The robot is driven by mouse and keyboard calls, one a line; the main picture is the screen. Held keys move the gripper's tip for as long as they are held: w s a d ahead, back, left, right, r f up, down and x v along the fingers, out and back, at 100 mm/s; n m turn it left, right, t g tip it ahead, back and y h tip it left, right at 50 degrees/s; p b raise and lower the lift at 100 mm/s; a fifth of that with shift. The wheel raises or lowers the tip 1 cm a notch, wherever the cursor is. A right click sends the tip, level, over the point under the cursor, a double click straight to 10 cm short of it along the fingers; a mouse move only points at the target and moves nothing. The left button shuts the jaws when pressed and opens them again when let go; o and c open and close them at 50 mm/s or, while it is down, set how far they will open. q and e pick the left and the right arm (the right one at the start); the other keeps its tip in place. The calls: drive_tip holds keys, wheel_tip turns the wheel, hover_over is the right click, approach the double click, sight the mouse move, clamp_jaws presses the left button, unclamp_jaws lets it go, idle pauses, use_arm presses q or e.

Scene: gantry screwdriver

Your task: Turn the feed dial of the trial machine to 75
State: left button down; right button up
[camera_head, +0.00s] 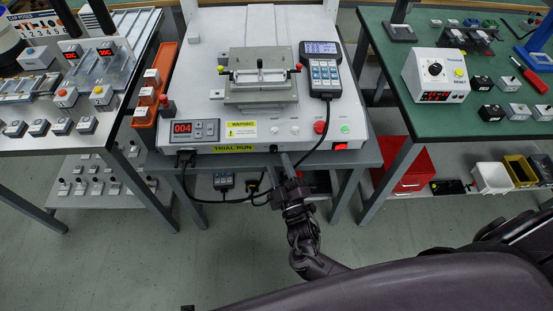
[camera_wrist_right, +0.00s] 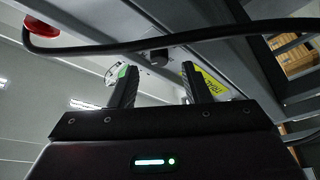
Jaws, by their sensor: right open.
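The trial machine (camera_head: 215,70) is a white bench unit with a yellow TRIAL RUN label on its front edge. A small dark knob (camera_head: 273,149), which looks like the feed dial, sits on that front edge just right of the label. My right gripper (camera_head: 281,158) is at the front edge, close to the knob. In the right wrist view the dark round knob (camera_wrist_right: 158,57) shows beyond the gap between the open fingers of my right gripper (camera_wrist_right: 158,82), with nothing between them. The dial's scale and setting cannot be read. My left gripper is out of view.
A black cable (camera_wrist_right: 200,34) crosses the right wrist view close to the knob. The machine's top carries a red 004 display (camera_head: 192,130), a handheld pendant (camera_head: 323,70) and a red button (camera_head: 319,127). A green bench (camera_head: 450,120) stands to the right.

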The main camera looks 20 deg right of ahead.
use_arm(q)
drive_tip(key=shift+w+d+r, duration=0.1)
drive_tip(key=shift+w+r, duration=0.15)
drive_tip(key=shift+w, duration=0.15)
use_arm(e)
drive_tip(key=v, duration=0.5)
drive_tip(key=shift+s, duration=0.15)
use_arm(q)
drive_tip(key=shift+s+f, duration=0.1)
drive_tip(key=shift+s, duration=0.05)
